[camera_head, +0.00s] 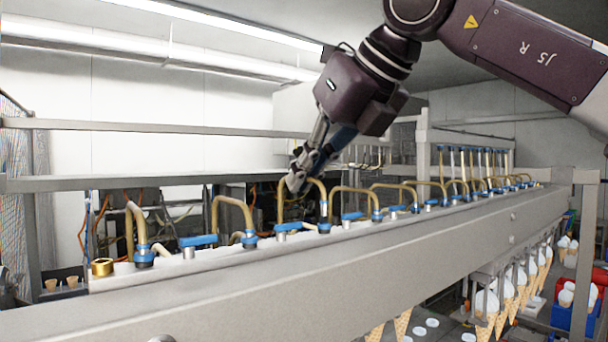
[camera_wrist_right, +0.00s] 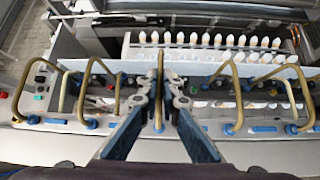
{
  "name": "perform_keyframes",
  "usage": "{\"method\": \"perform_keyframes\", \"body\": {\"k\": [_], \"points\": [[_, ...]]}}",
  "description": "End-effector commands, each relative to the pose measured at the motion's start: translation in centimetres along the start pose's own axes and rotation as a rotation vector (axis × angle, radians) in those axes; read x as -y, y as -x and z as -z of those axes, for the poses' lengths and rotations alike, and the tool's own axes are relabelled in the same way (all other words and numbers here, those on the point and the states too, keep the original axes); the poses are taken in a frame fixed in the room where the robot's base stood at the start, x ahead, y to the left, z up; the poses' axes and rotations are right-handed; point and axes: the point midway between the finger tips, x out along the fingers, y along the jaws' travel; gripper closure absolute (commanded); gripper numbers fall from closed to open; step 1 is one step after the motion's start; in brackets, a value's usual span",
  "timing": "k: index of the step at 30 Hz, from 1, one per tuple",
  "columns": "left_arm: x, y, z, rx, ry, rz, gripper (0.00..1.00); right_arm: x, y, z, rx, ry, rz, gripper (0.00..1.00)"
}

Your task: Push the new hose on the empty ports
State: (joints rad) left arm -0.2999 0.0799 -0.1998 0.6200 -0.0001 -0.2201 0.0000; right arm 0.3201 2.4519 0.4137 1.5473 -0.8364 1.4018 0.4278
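Several tan arched hoses with blue fittings stand along the rail (camera_head: 300,275). My right gripper (camera_head: 303,168) points down at the top of one hose (camera_head: 321,200) near the middle. The wrist view shows my right gripper (camera_wrist_right: 160,88) with its fingers close on both sides of that hose (camera_wrist_right: 159,72). I cannot tell whether they press on it. The near end of the hose meets a blue fitting (camera_head: 324,228); its far end is partly hidden behind the gripper. A brass fitting (camera_head: 102,267) sits at the rail's left end. My left gripper is not in view.
Neighbouring hoses (camera_head: 233,207) stand close on both sides of the gripper. Horizontal bars (camera_head: 130,184) run behind the rail. Cones (camera_head: 505,296) hang below at right, near red and blue bins (camera_head: 567,318). Open space lies above the rail at left.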

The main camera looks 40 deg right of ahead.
Motion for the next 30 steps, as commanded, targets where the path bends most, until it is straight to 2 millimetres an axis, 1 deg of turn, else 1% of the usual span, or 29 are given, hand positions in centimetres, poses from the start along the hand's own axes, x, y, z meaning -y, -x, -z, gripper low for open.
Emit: {"method": "perform_keyframes", "body": {"k": [30], "points": [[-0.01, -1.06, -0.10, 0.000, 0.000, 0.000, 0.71, 0.07, -0.90, 0.92, 0.000, 0.000, 0.000, 1.00]]}}
